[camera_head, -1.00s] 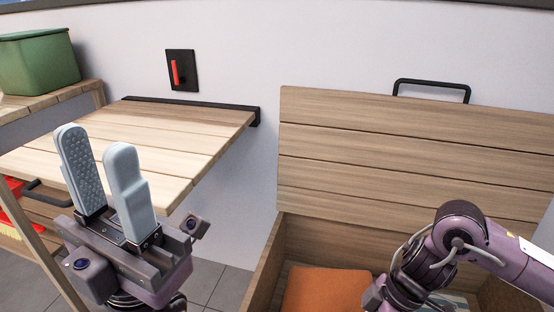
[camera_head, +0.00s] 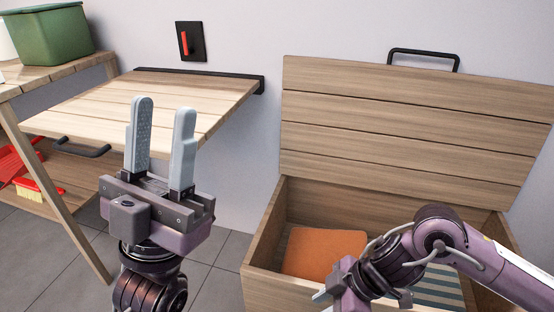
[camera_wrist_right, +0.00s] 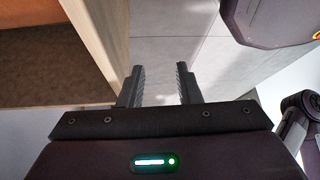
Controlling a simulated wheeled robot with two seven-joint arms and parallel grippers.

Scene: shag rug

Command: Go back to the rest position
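My left gripper (camera_head: 160,140) points upward in the head view, in front of the fold-down wall table. Its two grey fingers stand apart with nothing between them. My right arm comes in from the right over the open wooden chest (camera_head: 262,258); its gripper (camera_head: 325,294) is low at the chest's front, mostly hidden by the wrist. In the right wrist view the right gripper (camera_wrist_right: 160,85) shows two dark fingers apart, with only grey floor tiles between them.
The chest's lid (camera_head: 410,125) stands open against the wall. An orange cushion (camera_head: 325,252) and a striped cloth (camera_head: 438,284) lie inside. The slatted wall table (camera_head: 100,105) is at left centre. A shelf (camera_head: 60,75) at far left bears a green bin (camera_head: 48,36). A red switch (camera_head: 190,42) is on the wall.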

